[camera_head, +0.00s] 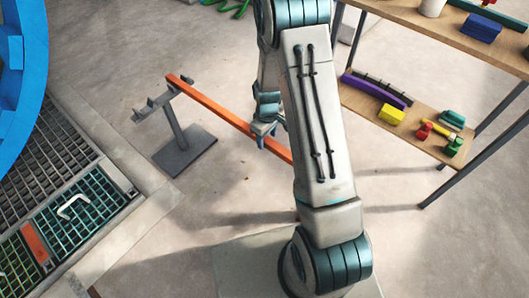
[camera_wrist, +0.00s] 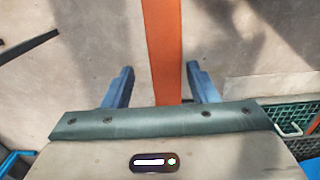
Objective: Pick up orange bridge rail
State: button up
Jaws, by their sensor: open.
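The orange bridge rail (camera_head: 216,107) is a long flat orange bar. In the head view its upper left end rests on a grey stand (camera_head: 177,130), and its lower right part passes behind my arm. My gripper (camera_head: 264,132) is at the rail, near its middle as seen. In the wrist view the rail (camera_wrist: 165,50) runs from the top edge down between the two blue fingers of my gripper (camera_wrist: 161,88). The fingers are apart, with a gap on each side of the rail. The rail's far right end and any support there are hidden by my arm.
A wooden shelf (camera_head: 410,130) at right holds coloured blocks and small tools. A large blue ring (camera_head: 38,60) stands at upper left. Green mesh grating (camera_head: 90,225) lies at lower left with a white handle (camera_head: 75,205). The concrete floor around the stand is mostly clear.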

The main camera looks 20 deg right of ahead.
jog(key=f, duration=0.1)
jog(key=f+b, duration=0.1)
jog(key=f, duration=0.1)
jog(key=f+b, duration=0.1)
jog(key=f, duration=0.1)
jog(key=shift+a, duration=0.4)
jog(key=shift+r, duration=0.1)
grip_shut()
